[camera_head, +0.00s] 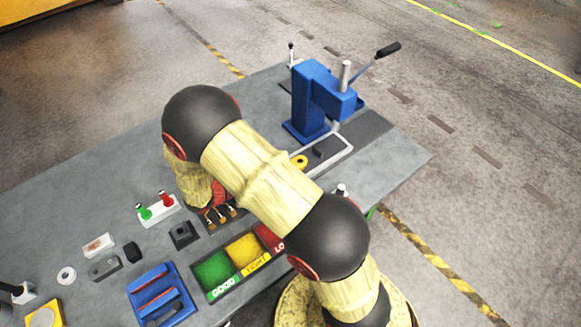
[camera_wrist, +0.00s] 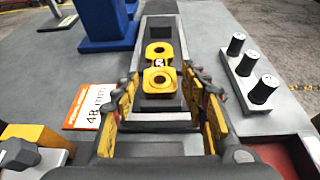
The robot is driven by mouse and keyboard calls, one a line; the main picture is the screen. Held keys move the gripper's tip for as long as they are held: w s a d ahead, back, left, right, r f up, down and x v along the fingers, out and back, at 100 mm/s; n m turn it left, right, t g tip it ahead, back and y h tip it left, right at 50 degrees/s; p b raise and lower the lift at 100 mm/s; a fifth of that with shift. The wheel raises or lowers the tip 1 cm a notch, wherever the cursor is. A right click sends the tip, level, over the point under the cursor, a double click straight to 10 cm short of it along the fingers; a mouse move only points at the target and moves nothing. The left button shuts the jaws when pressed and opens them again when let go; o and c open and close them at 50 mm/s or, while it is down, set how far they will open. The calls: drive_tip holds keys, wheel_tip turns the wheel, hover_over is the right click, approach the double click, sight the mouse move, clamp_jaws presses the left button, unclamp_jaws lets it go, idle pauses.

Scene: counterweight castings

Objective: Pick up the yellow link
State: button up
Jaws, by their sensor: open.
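The yellow link (camera_wrist: 158,66) lies in a grey recessed holder (camera_wrist: 170,103) in the wrist view. My gripper (camera_wrist: 163,80) is open, with worn yellow-and-black fingers on either side of the link's near end. A gap shows between each finger and the link, and nothing is held. In the head view, a yellow end with a hole (camera_head: 299,161) shows beside my arm, by the blue press. My arm hides the rest there, including my gripper.
A blue hand press (camera_head: 318,98) stands behind the holder. A white rack with three black pegs (camera_wrist: 249,78) is right of my gripper, and an orange-white card (camera_wrist: 90,106) is left. Green, yellow and red bins (camera_head: 243,250) and a blue rack (camera_head: 160,295) occupy the table front.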

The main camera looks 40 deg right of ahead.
drive_tip(key=shift+x, duration=2.45)
drive_tip(key=shift+f, duration=0.25)
drive_tip(key=c, duration=1.1)
clamp_jaws()
